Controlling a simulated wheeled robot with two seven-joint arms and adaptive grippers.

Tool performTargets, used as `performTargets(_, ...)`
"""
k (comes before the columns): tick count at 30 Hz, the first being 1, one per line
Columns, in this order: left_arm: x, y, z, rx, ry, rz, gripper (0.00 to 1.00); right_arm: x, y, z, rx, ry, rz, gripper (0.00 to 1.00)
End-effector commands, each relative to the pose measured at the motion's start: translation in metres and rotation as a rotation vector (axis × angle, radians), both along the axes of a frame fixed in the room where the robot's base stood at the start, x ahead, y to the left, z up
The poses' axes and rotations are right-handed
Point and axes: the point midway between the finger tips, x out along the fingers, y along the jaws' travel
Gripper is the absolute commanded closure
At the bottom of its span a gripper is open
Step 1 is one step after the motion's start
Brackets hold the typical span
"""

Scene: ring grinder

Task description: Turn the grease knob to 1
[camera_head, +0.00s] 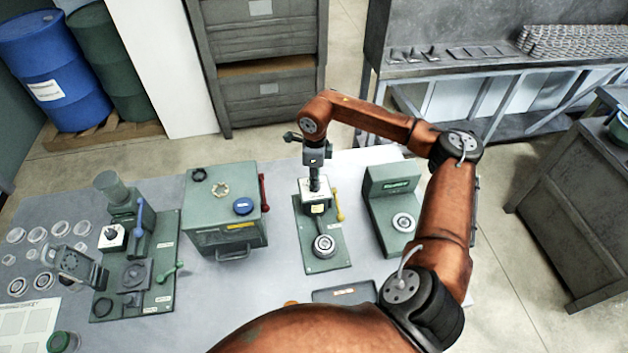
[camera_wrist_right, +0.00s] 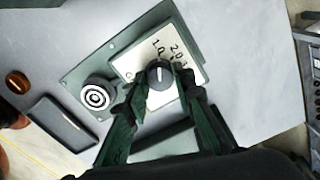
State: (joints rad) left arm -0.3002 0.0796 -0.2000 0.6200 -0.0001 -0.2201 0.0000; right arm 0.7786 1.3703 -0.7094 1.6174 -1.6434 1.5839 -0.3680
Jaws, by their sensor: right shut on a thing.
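The grease knob (camera_wrist_right: 159,74) is a black round dial on a white scale plate (camera_wrist_right: 191,57) in the right wrist view. A white pointer line on it points roughly up in that picture, toward the printed figures; its exact reading is hard to tell. My right gripper (camera_wrist_right: 160,88) has its green fingers on both sides of the knob, shut on it. In the head view my right gripper (camera_head: 315,184) comes down over the white plate (camera_head: 325,208) of the green station (camera_head: 328,260) and hides the knob. My left gripper is not in view.
A dark tray (camera_head: 344,293) lies in front.

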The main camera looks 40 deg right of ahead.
Motion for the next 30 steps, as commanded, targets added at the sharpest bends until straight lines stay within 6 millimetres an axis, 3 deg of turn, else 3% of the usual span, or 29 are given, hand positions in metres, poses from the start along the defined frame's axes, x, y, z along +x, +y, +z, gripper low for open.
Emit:
performTargets(3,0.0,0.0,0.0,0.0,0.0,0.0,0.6,0.003,-0.001,0.003,-0.002,-0.01,-0.002,1.0)
performTargets(4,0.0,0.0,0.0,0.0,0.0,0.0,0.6,0.003,-0.001,0.003,-0.002,-0.01,-0.002,0.75)
performTargets(11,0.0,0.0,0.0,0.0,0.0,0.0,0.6,0.002,-0.001,0.002,-0.002,-0.006,-0.002,0.6)
performTargets(22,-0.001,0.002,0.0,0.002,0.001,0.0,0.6,0.001,-0.001,0.007,-0.001,-0.005,-0.002,0.59)
performTargets(30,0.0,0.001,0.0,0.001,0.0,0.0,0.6,0.002,-0.001,0.054,-0.001,-0.008,-0.002,0.59)
